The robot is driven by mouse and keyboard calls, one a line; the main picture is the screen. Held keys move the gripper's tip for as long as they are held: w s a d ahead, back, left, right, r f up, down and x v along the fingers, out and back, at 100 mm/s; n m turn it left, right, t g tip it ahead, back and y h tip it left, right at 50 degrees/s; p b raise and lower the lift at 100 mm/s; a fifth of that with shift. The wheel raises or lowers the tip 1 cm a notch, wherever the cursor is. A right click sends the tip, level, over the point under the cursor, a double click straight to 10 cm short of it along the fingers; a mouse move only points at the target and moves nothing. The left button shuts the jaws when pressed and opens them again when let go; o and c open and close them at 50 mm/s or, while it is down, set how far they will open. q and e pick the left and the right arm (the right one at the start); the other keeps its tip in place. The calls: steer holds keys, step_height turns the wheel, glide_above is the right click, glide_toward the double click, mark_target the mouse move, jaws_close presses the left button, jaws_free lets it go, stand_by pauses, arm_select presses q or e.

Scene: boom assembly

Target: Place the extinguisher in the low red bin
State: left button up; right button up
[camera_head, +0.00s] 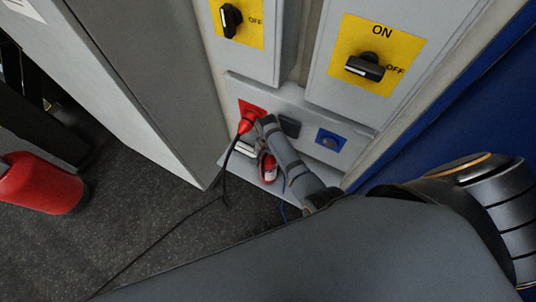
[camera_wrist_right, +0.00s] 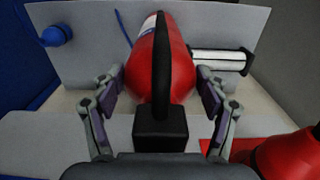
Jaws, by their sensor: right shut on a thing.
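The red extinguisher (camera_head: 267,168) shows in the head view low at the panel, partly hidden by my right arm. In the right wrist view the extinguisher (camera_wrist_right: 178,65) lies between my fingers, its black handle and hose part facing the camera. My right gripper (camera_wrist_right: 160,88) is shut on it, one finger on each side. In the head view the right gripper (camera_head: 264,150) is small and partly hidden. A rounded red object (camera_head: 42,184) stands on the floor at the far left; I cannot tell whether it is the low red bin. My left gripper is not in view.
A red plug (camera_head: 246,121) with a black cable sits beside the gripper. A blue socket (camera_head: 330,140) is to the right, and yellow switch plates (camera_head: 377,55) are above. A grey cabinet (camera_head: 130,75) stands left. Dark floor (camera_head: 130,220) is open except for the cable.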

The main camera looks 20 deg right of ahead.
steer(key=shift+w+r, duration=0.1)
steer(key=shift+r, duration=0.05)
steer(key=o, duration=1.4)
steer(key=shift+s+f, duration=0.2)
steer(key=o, duration=0.4)
steer(key=shift+r, duration=0.15)
